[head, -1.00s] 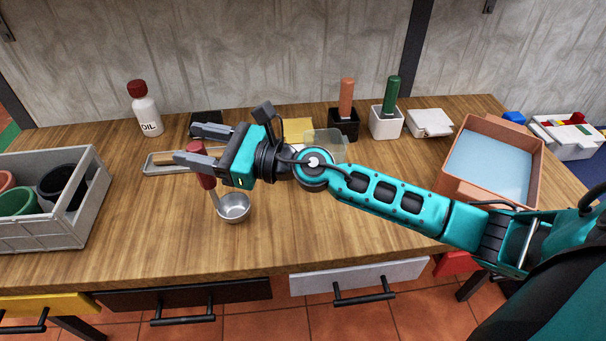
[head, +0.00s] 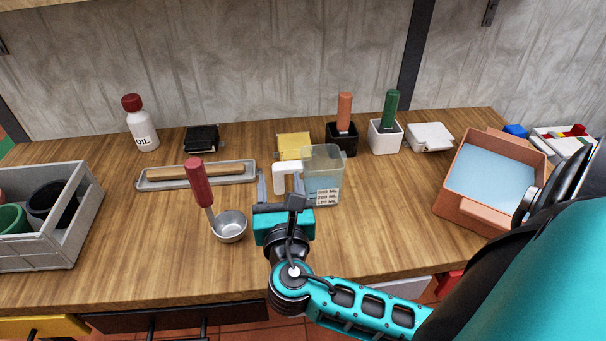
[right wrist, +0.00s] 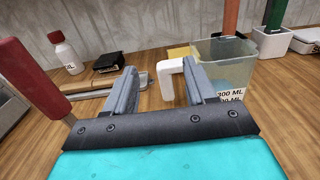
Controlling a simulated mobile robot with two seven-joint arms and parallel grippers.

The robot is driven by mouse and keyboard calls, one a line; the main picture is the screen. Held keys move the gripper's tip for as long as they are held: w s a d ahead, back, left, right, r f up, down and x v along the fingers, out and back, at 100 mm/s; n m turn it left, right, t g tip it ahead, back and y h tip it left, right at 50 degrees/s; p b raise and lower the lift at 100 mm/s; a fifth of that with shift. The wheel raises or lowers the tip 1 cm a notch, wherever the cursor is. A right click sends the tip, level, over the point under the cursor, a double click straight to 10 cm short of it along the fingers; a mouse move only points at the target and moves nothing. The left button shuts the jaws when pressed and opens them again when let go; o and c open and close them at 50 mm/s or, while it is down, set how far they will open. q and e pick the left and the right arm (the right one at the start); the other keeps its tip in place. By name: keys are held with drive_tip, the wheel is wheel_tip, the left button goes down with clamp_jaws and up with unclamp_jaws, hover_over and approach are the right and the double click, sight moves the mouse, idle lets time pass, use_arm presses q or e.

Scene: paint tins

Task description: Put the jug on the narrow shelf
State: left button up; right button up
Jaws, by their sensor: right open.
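The jug (head: 325,165) is a clear measuring jug with a white handle and a printed volume label. It stands upright on the wooden worktop, its handle (head: 281,172) facing left. It also shows at the right in the right wrist view (right wrist: 228,65). My right gripper (head: 279,180) is open and empty at the jug's left, pointing to the back. The handle shows between its fingers, closer to the right finger; I cannot tell whether they touch. My left gripper is not in view. I cannot make out the narrow shelf for certain; a wooden edge (head: 55,4) shows at the top left.
A ladle (head: 229,228) with a red handle (head: 198,183) stands just left of my gripper. A grey tray (head: 155,181) lies behind it. A yellow block (head: 294,146) and a black holder (head: 342,140) are behind the jug. Bare worktop (head: 385,210) lies right of the jug.

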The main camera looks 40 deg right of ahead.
drive_tip(key=b, duration=0.2)
approach(279, 187)
drive_tip(key=shift+w+d+r, duration=0.7)
drive_tip(key=shift+w+r, duration=0.25)
drive_tip(key=shift+r, duration=0.15)
wheel_tip(279, 187, down, 3)
drive_tip(key=shift+r+b, duration=0.2)
drive_tip(key=shift+b, duration=0.25)
drive_tip(key=shift+w+d+r, duration=0.15)
drive_tip(key=shift+w+d, duration=0.05)
drive_tip(key=shift+w, duration=0.15)
drive_tip(key=shift+w+d, duration=0.25)
drive_tip(key=shift+w, duration=0.2)
drive_tip(key=x, duration=0.5)
drive_tip(key=shift+w+d+b, duration=0.2)
drive_tip(key=shift+w+b, duration=0.05)
drive_tip(key=shift+b, duration=0.05)
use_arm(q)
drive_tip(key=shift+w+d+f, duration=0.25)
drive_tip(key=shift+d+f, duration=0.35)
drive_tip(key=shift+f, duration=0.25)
use_arm(e)
drive_tip(key=c, duration=0.3)
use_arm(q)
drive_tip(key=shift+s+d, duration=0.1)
use_arm(e)
clamp_jaws()
